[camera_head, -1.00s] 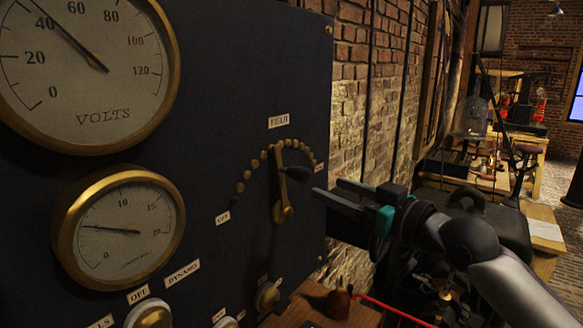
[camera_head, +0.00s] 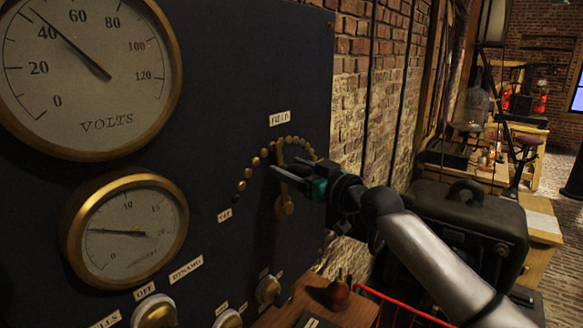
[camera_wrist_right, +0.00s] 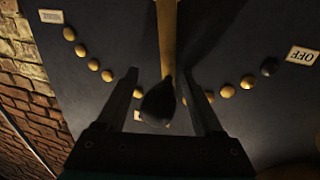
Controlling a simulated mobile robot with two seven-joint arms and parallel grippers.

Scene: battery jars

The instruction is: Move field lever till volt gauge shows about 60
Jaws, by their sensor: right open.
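The volt gauge (camera_head: 85,110) is at the upper left of the dark panel; its needle points a little past 40. The brass field lever (camera_head: 284,207) stands nearly upright below the FIELD label, inside an arc of brass studs; my gripper partly covers it. In the right wrist view the lever (camera_wrist_right: 167,40) runs down to a black knob (camera_wrist_right: 158,100). My right gripper (camera_head: 284,170) is open at the lever. In the wrist view its fingers (camera_wrist_right: 158,77) lie on both sides of the knob, with gaps visible. My left gripper is out of view.
A smaller gauge (camera_head: 125,228) sits below the volt gauge. Knobs (camera_head: 268,290) line the panel's lower edge. A brick wall (camera_head: 375,110) rises behind the panel. A wooden ledge (camera_head: 305,305) and a dark case (camera_head: 470,225) lie near my right arm.

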